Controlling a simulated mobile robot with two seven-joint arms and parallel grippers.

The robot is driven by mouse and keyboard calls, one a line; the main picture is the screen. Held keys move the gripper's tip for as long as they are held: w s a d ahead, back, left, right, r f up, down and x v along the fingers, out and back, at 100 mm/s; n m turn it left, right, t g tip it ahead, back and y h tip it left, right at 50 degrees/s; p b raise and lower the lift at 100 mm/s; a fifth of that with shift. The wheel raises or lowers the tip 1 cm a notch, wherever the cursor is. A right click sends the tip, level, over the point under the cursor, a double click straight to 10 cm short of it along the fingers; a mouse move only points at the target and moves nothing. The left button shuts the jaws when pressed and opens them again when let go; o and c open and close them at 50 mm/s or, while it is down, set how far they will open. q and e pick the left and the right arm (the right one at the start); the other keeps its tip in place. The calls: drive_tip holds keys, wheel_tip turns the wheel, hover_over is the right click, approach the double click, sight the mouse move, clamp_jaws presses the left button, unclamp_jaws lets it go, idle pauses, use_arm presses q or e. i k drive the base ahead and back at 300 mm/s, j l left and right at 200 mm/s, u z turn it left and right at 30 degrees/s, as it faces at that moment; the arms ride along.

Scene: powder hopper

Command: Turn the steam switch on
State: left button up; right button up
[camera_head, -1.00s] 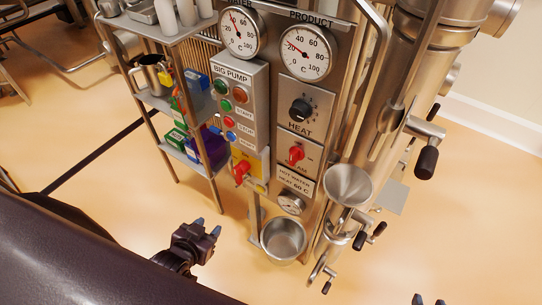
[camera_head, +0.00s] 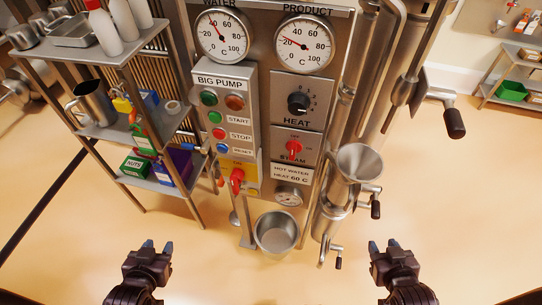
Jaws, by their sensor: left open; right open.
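The steam switch (camera_head: 293,149) is a red rotary knob on a grey plate marked STEAM, with small lettering above and beside it. It sits on the panel below the black HEAT knob (camera_head: 298,103). The red handle points roughly upright; its exact setting is too small to read. My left gripper (camera_head: 157,247) is open and empty at the lower left, well below and in front of the panel. My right gripper (camera_head: 384,246) is open and empty at the lower right, also apart from the panel. Nothing hides the steam switch.
Left of the switch are the BIG PUMP button box (camera_head: 225,118) and a red handle on a yellow plate (camera_head: 237,180). A steel funnel (camera_head: 358,163) and pipes stand to the right. A bucket (camera_head: 276,233) hangs below. A loaded shelf (camera_head: 150,180) stands left.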

sight(294, 147)
drive_tip(key=j, duration=1.35)
